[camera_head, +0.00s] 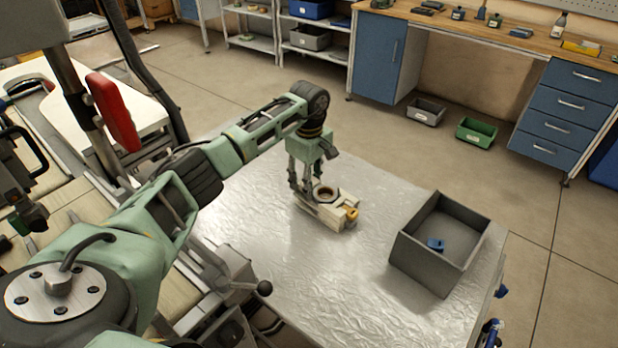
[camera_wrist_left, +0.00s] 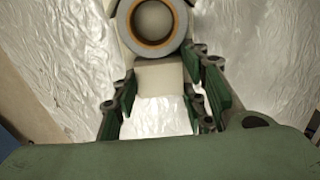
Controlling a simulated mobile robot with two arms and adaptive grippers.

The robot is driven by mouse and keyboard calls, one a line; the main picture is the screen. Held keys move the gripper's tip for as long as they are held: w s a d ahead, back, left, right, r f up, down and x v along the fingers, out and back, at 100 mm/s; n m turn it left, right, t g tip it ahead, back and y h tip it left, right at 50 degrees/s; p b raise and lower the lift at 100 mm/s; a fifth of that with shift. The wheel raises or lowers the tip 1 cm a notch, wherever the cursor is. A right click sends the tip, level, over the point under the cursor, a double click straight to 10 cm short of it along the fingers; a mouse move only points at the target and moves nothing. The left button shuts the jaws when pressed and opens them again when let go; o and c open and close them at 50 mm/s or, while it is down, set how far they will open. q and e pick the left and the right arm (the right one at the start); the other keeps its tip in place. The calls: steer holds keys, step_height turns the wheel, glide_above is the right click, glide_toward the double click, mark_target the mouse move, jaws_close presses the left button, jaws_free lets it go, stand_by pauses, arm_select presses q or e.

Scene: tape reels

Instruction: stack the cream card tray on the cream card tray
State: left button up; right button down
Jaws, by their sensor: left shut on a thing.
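A cream card tray (camera_head: 325,212) is at the middle of the silver table, below my left gripper (camera_head: 299,190). It also shows in the left wrist view (camera_wrist_left: 160,75), where the fingers of my left gripper (camera_wrist_left: 160,105) stand on both sides of its near end. The gripper is shut on this tray. A round reel with a brown inner ring (camera_head: 323,194) sits on the cream body; the wrist view shows it from above (camera_wrist_left: 152,45). I cannot tell a second cream tray apart from the first. My right gripper is not in view.
A grey open bin (camera_head: 410,259) with a small blue thing (camera_head: 436,244) inside stands at the table's right. A small orange-yellow thing (camera_head: 351,214) is at the tray's right end. The silver table (camera_head: 340,290) is clear in front.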

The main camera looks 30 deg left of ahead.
arm_select(q)
steer(key=shift+f, duration=0.1)
steer(key=o, duration=1.3)
steer(key=shift+r, duration=0.25)
step_height(320, 180, up, 12)
steer(key=b, duration=0.2)
steer(key=shift+f+b, duration=0.1)
steer(key=shift+b, duration=0.2)
